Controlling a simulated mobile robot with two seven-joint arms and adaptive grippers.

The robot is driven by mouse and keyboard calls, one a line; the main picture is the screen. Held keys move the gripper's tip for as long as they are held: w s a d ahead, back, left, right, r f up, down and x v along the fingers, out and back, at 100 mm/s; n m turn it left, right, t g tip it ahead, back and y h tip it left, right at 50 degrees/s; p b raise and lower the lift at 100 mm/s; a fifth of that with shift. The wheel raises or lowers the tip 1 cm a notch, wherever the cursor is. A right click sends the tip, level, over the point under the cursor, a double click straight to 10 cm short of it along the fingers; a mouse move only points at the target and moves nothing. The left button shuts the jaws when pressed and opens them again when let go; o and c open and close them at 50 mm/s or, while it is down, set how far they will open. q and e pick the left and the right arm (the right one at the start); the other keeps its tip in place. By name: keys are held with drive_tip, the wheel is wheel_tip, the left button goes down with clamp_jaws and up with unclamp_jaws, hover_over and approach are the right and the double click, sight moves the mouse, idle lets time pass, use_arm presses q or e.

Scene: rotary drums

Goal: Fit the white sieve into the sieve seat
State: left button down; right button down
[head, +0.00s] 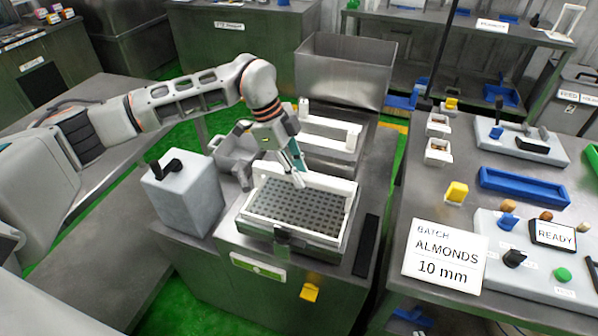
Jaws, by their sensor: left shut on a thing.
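The white sieve (262,228) is a rectangular white frame around a grey perforated mesh. It lies roughly level at the sieve seat (290,242), a grey metal frame on top of the green-grey machine cabinet. I cannot tell whether the sieve is fully down in the seat. My left gripper (297,178) reaches down from above at the far side of the sieve and is shut on it; the exact contact is small and partly hidden by the fingers. My right gripper is not in view.
A grey box with a black handle (185,195) stands left of the seat. Behind are a white frame (330,130) and a steel bin (345,70). The right table holds a sign reading "ALMONDS 10 mm" (445,257), a "READY" panel (553,235) and a blue tray (522,188).

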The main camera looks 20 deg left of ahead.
use_arm(q)
drive_tip(key=shift+f, duration=0.55)
drive_tip(key=c, duration=1.8)
unclamp_jaws()
drive_tip(key=shift+f, duration=0.1)
drive_tip(key=v, duration=1.2)
